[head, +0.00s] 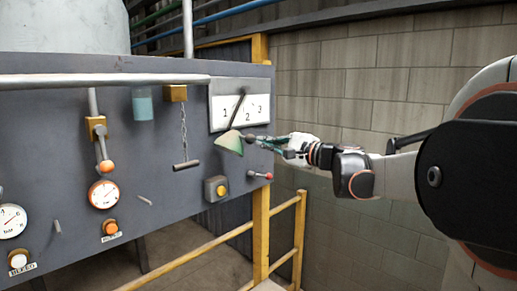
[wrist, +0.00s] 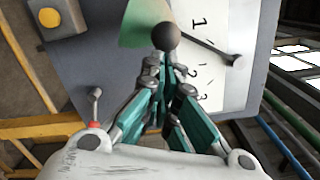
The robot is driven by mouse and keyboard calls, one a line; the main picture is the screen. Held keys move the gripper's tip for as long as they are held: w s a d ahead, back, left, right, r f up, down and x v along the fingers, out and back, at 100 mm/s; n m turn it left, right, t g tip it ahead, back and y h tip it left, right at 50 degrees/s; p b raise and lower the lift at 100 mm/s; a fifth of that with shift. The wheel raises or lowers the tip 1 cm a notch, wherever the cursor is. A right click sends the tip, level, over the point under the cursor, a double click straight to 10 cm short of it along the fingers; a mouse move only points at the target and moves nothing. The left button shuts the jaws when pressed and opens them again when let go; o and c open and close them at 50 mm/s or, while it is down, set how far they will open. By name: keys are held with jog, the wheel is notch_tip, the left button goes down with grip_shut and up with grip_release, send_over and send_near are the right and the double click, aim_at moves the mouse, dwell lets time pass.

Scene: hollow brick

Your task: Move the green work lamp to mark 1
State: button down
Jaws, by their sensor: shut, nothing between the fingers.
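The green work lamp (head: 229,143) has a pale green shade and hangs from a thin dark arm in front of a white plate (head: 218,117) marked 1, 2 and 3. The arm slants down from its pivot, passing between 1 and 2. A dark ball knob (head: 249,139) sits beside the shade. In the wrist view the shade (wrist: 143,22) is partly behind the knob (wrist: 166,37). My gripper (head: 257,139) is shut and empty, its fingertips (wrist: 166,60) at the knob. I cannot tell whether they touch it.
The grey panel (head: 160,150) also carries a red-tipped lever (head: 260,176), a yellow button box (head: 216,189), a hanging chain handle (head: 186,165) and gauges (head: 103,194). Yellow railings (head: 262,220) stand below. A block wall (head: 350,100) is behind my arm.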

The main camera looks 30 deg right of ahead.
jog(key=shift+a+r, duration=0.3)
jog(key=shift+a, duration=0.6)
